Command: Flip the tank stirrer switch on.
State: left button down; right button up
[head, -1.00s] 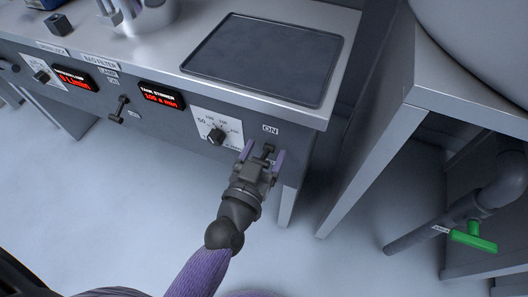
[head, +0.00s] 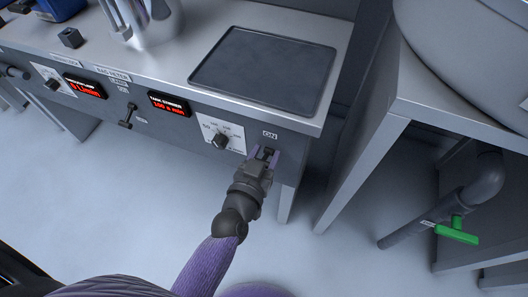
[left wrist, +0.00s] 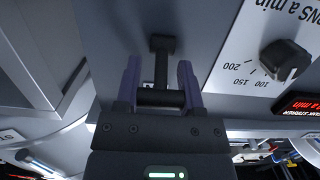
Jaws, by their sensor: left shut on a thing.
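The tank stirrer switch is a black lever with a crossbar (left wrist: 160,97), below the ON label (head: 270,134) at the right end of the grey panel. My left gripper (head: 266,153) is at this switch with its purple fingers shut on the lever. In the left wrist view, my left gripper (left wrist: 160,88) has one finger on each side of the crossbar. The fingers partly hide the lever in the head view, so I cannot tell its exact tilt. The red tank stirrer display (head: 169,104) is lit, left of the switch. My right gripper is not in view.
A black dial (head: 221,141) on a white scale sits just left of the switch. Another lever switch (head: 128,115) is farther left. A dark tray (head: 263,70) lies on the bench above. A separate metal stand (head: 365,170) and a green-handled pipe valve (head: 456,233) are at the right.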

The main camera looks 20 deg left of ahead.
pick_arm(q)
jog(key=shift+c, duration=1)
grip_release()
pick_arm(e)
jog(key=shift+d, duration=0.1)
pick_arm(q)
jog(key=s+r+p, duration=0.1)
jog(key=s+p, duration=0.3)
jog(key=s, duration=0.6)
jog(key=shift+a, duration=0.2)
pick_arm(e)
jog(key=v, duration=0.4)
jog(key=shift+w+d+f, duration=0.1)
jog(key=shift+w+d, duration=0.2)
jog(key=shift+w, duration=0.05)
pick_arm(q)
jog(key=shift+r, duration=0.1)
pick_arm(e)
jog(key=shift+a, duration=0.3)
